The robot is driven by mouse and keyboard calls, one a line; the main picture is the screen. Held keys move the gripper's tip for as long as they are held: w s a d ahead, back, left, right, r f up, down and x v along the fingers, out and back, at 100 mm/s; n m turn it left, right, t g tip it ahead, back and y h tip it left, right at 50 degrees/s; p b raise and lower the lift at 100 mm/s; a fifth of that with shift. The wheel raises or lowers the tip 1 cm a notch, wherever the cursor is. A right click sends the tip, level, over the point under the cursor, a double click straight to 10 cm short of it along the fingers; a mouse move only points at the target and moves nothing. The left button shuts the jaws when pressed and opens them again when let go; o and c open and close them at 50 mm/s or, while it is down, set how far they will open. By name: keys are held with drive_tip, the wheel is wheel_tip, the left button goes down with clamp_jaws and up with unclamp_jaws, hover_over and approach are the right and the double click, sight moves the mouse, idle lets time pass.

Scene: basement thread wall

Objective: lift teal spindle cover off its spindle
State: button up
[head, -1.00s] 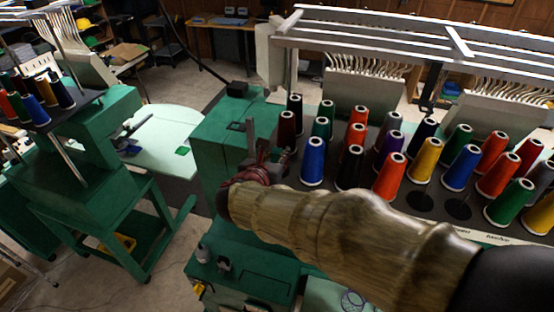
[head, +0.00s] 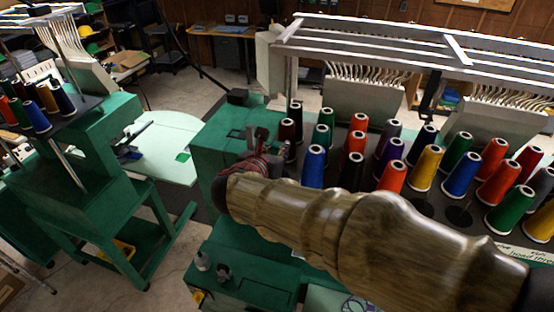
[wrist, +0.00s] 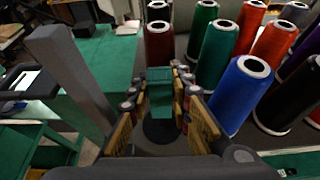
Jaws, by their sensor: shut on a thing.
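The teal spindle cover (wrist: 160,88) shows in the wrist view as a small blocky piece between the finger pads. My gripper (wrist: 160,105) is shut on it, with a tan pad on each side. A dark round disc (wrist: 160,131) lies below the cover in that view. I cannot tell whether the cover is clear of its spindle, which I cannot make out. In the head view my gripper (head: 262,147) is at the left end of the cone rows, above the green machine top, and the cover cannot be made out there.
A dark red cone (wrist: 159,43) stands just behind the cover. A green cone (wrist: 214,55) and a blue cone (wrist: 240,95) stand close on the right. More cones fill the rack. A pale rail frame (head: 400,42) runs behind. A green machine (head: 100,165) stands at left.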

sight(277, 144)
wheel_tip(277, 144, up, 13)
drive_tip(key=shift+r, duration=0.2)
idle(0.5)
wheel_tip(277, 144, up, 4)
drive_tip(key=p, duration=0.3)
drive_tip(key=shift+p, duration=0.35)
